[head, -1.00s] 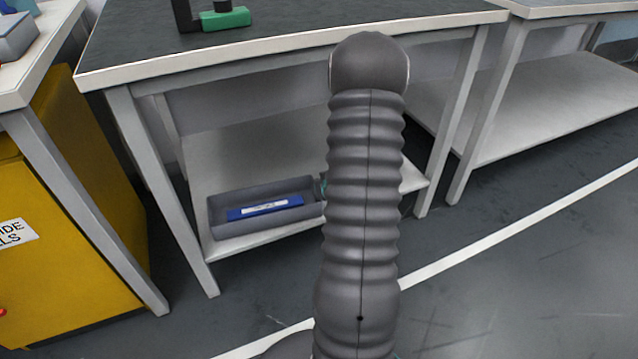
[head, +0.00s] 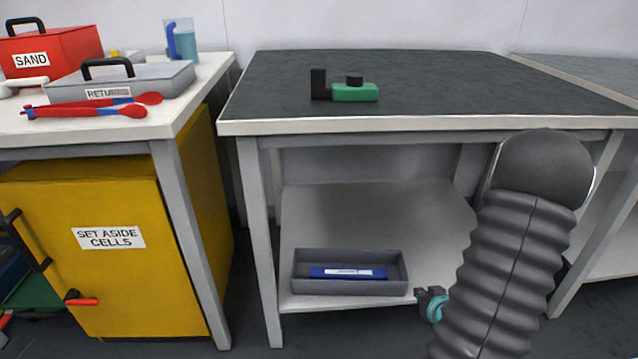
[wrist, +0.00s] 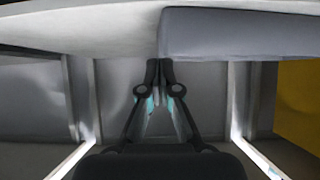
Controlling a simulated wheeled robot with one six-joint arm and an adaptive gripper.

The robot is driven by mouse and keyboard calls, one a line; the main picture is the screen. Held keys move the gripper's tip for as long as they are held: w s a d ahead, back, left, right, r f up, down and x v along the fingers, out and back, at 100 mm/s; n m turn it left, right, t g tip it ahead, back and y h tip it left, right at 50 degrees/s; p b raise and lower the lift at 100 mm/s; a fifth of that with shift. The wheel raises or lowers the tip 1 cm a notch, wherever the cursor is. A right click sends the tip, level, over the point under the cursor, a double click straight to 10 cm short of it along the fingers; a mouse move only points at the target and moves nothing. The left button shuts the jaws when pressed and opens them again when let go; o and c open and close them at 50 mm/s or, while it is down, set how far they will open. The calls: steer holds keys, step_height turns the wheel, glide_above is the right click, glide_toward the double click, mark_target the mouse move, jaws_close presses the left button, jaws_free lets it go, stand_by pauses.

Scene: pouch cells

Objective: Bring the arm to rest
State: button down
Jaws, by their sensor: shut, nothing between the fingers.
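My arm, in a grey ribbed sleeve, stands at the right of the head view. My gripper (head: 430,302) shows partly beside it, low in front of the bench's lower shelf. In the wrist view my gripper (wrist: 160,70) has its two dark fingers together, with nothing between them. A grey tray (head: 300,290) holding a flat blue pouch cell (head: 347,272) sits on the lower shelf (head: 375,215), left of my gripper. A large grey surface (wrist: 240,35) fills the upper right of the wrist view, beyond the fingertips; whether they touch it I cannot tell.
The dark-topped bench (head: 450,85) carries a green and black device (head: 352,92). At left, a yellow cabinet (head: 160,270) stands under a white table (head: 185,115) with a grey lidded box (head: 170,82), red tongs (head: 100,105) and a red sand box (head: 60,50). Bench legs stand close by.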

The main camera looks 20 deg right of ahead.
steer(key=s+f+m+g, duration=0.2)
steer(key=s+f+g, duration=0.1)
steer(key=s+g, duration=0.65)
steer(key=a+r+n+t+y+p, duration=0.1)
steer(key=a+r+p, duration=0.1)
steer(key=a+r, duration=0.8)
steer(key=s+a+r+n+t+y+p, duration=0.1)
steer(key=a+r+n+t+p, duration=0.1)
steer(key=a+r, duration=0.8)
steer(key=s+a+r+n+t+y+p, duration=0.1)
steer(key=a+r+n+p, duration=0.1)
steer(key=a+r, duration=0.8)
step_height(320, 180, up, 9)
steer(key=shift+s+f+p, duration=0.1)
steer(key=shift+s+p, duration=0.15)
steer(key=shift+p, duration=0.55)
